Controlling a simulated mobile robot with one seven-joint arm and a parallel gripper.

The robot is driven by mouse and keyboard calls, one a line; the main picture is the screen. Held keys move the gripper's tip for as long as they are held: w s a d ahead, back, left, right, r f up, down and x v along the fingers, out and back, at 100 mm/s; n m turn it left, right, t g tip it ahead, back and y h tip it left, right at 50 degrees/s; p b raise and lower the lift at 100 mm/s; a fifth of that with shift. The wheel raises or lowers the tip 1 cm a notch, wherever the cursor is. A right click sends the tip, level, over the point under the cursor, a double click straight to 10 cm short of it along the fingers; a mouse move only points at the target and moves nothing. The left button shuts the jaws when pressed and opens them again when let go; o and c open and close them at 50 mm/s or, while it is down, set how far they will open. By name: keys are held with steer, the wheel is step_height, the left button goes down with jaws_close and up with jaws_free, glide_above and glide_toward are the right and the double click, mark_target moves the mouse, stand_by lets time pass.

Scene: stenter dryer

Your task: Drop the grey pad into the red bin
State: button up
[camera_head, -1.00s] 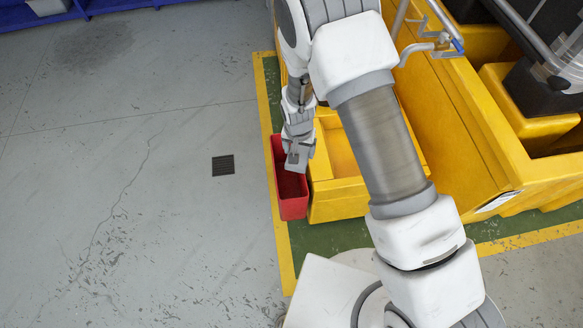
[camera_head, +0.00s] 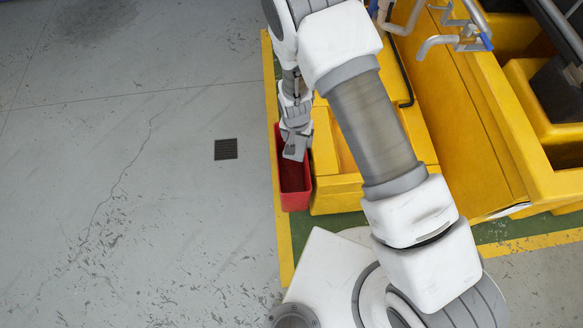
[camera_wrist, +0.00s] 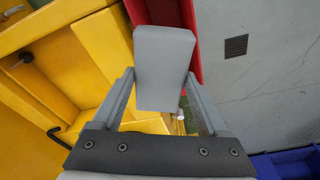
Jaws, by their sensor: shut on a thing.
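The grey pad (camera_wrist: 163,65) is a flat block held between the two fingers of my gripper (camera_wrist: 160,82) in the wrist view. In the head view the pad (camera_head: 296,146) shows at the end of my gripper, over the red bin. The red bin (camera_head: 295,199) is a narrow open box on the floor beside the yellow machine. In the wrist view part of the red bin (camera_wrist: 195,60) shows behind the pad. The pad covers part of the bin's opening, and its exact height above the rim is hard to tell.
The yellow machine (camera_head: 465,120) with pipes stands close on the bin's right. A yellow floor line (camera_head: 284,235) runs along the bin's left side. A dark floor grate (camera_head: 226,149) lies to the left, with open grey floor around it.

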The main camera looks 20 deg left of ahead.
step_height(320, 180, down, 4)
steer(key=shift+f+b, duration=0.1)
steer(key=shift+b, duration=0.9)
steer(key=o, duration=1.1)
steer(key=r+p, duration=0.2)
steer(key=r, duration=0.3)
steer(key=s+r+p, duration=0.1)
steer(key=r+p, duration=0.1)
steer(key=r, duration=0.4)
steer(key=s+r+p, duration=0.1)
steer(key=r, duration=0.5)
steer(key=shift+s+d+r+p, duration=0.15)
steer(key=shift+s+r+p, duration=0.1)
steer(key=shift+p, duration=0.15)
